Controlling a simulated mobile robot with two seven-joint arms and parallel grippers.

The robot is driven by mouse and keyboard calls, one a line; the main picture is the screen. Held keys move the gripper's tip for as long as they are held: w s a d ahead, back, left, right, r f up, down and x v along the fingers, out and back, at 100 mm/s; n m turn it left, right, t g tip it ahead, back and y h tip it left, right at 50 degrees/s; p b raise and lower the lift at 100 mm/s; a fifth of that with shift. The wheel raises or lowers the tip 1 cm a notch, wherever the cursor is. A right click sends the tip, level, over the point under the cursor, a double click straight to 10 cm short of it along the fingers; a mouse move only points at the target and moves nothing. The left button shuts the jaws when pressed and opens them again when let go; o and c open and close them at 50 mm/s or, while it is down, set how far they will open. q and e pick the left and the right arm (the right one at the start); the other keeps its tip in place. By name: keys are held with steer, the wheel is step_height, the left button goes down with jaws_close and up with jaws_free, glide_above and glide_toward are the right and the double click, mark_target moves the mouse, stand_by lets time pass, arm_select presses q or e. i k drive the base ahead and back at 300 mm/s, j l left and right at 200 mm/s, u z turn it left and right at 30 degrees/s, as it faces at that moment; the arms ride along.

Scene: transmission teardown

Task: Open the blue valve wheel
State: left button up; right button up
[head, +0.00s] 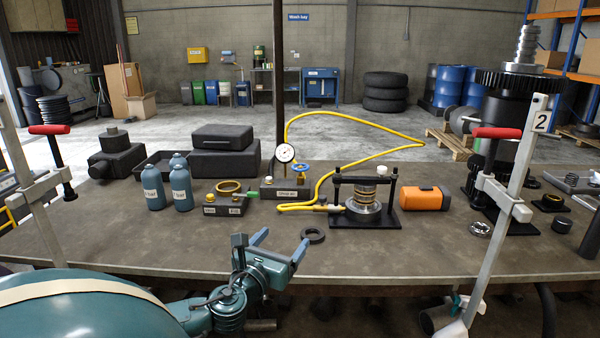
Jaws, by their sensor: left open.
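The blue valve wheel (300,168) is small and sits on top of the dark labelled block (285,191) near the middle of the bench, just right of the pressure gauge (285,153). The yellow hose runs close by on its right. My left gripper (283,238) is open and empty, with its two blue fingers pointing toward the back of the bench. It is at the bench's front edge, nearer to me than the wheel and clearly apart from it. I do not see my right gripper.
A yellow hose (322,196) loops right to a black press frame (365,216). Red-handled clamps (497,133) flank the bench.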

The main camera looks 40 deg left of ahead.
mark_target(301, 169)
steer(key=i+j, duration=0.35)
steer(key=j, duration=0.15)
steer(key=i+j, duration=0.35)
steer(key=j, duration=0.15)
